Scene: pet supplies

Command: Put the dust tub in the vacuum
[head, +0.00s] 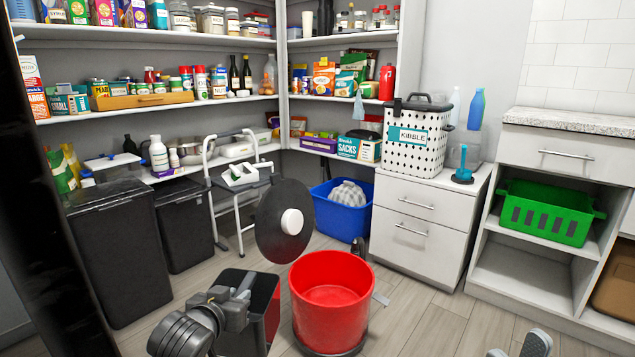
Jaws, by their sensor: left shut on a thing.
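The vacuum (331,306) is a round red drum, open at the top, standing on a dark base on the floor. Its black round lid (270,228) with a white knob-like part stands tipped up behind the drum's left side. The dust tub (262,300) appears to be the dark box with a reddish side, just left of the drum. My left gripper (238,296) is shut on this tub near its rim. The tub is outside the drum; whether they touch is unclear. The gripper and arm hide part of the tub.
Black bins (122,255) stand at the left. A white step stool (240,195) and a blue crate (335,222) are behind the vacuum. White drawers (425,225) stand right of it. Wooden floor (440,318) is clear between.

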